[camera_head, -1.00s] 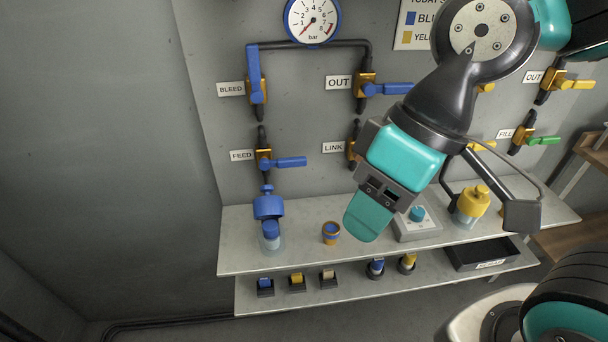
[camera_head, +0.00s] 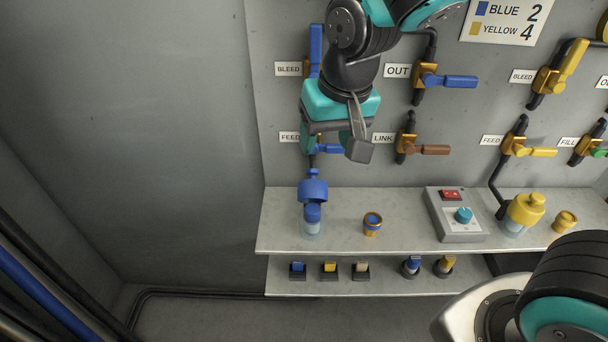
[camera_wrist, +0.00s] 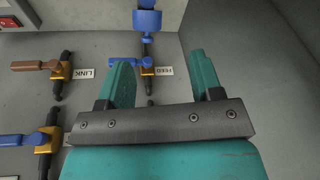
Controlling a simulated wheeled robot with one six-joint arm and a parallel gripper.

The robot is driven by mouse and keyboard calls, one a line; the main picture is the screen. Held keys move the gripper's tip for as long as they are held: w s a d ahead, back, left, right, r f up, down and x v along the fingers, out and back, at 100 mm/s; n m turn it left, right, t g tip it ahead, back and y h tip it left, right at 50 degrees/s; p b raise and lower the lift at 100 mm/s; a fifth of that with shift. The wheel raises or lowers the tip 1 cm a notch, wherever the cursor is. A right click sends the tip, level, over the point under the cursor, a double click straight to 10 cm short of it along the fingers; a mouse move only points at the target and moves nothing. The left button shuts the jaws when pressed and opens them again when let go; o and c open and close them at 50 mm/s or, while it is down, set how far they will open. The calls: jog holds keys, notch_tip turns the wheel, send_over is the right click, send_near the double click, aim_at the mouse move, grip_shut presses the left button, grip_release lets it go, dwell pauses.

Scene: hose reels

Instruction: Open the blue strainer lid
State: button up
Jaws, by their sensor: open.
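The blue strainer (camera_head: 313,190) hangs at the left of the upper shelf, with a blue bell-shaped top and a small knob. A blue cap (camera_head: 313,212) and clear bowl (camera_head: 312,228) show just below or in front of it; I cannot tell how they join. In the wrist view, which is upside down, the strainer (camera_wrist: 147,20) is at the top, partly cut off. My gripper (camera_wrist: 158,58) is open and empty, with its fingers apart from the strainer. In the head view it is above the strainer, in front of the FEED valve (camera_head: 328,149).
The blue BLEED handle (camera_head: 316,45) stands behind my arm. The brown LINK valve (camera_head: 430,149) is to the right. The upper shelf (camera_head: 340,242) holds a small orange and blue cup (camera_head: 373,223), a control box (camera_head: 455,222) and the yellow strainer (camera_head: 524,210). The left wall is bare.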

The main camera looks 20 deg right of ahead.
aim_at(313, 170)
jog(key=w+d+f+m+t+h, duration=0.15)
jog(key=w+f+m, duration=0.25)
jog(key=w, duration=0.5)
jog(key=shift+h, duration=0.45)
jog(key=x, duration=1.6)
jog(key=shift+w+a+f+p, duration=0.1)
jog(key=shift+a+f+p, duration=0.1)
jog(key=shift+f+p, duration=0.2)
grip_shut()
jog(key=shift+w+d+g+p, duration=0.15)
jog(key=shift+w+g+p, duration=0.15)
jog(key=shift+p, duration=0.1)
jog(key=shift+w+f+g, duration=0.25)
jog(key=shift+g, duration=0.1)
